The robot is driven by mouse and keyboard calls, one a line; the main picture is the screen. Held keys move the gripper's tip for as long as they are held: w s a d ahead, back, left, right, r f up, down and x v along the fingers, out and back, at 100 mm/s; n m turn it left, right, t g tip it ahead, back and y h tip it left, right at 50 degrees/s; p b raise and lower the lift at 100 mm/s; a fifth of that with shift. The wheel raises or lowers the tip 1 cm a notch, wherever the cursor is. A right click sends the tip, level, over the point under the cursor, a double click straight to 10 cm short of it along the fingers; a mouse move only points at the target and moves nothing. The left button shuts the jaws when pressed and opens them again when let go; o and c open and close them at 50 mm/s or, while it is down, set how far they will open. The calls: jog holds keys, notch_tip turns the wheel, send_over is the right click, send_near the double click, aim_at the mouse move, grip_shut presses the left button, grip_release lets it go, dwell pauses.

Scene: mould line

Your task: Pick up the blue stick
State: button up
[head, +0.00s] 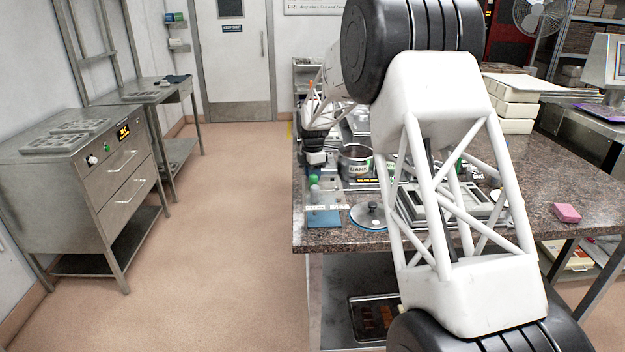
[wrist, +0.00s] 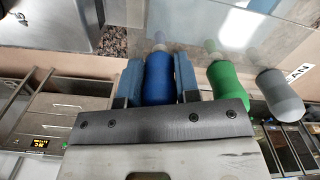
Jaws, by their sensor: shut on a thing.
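The blue stick (wrist: 158,78) is a rounded blue handle with a narrower pale tip. In the wrist view it lies between the two blue-grey fingers of my gripper (wrist: 158,72), which is shut on it. A green stick (wrist: 228,82) and a grey stick (wrist: 278,92) of the same shape stand beside it to the right, outside the fingers. In the head view my gripper (head: 315,158) is over the left part of the worktop, above a small green thing (head: 314,179). The blue stick cannot be made out there.
The stone worktop (head: 345,236) holds a steel pot (head: 355,160) marked "DARK", a lidded round thing (head: 370,215) and a pink block (head: 567,213). A clear panel (wrist: 225,35) is near the sticks. Open floor (head: 220,230) lies left of the worktop.

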jog(key=shift+r, duration=0.1)
jog(key=shift+r, duration=4.9)
jog(key=shift+w+d+r, duration=0.1)
jog(key=shift+w+d, duration=0.25)
jog(key=w+d+r, duration=0.2)
jog(key=w+d, duration=1)
jog(key=d, duration=0.4)
jog(key=shift+w+d+r, duration=0.3)
jog(key=shift+w+r, duration=0.05)
jog(key=shift+w, duration=0.05)
jog(key=shift+f, duration=0.3)
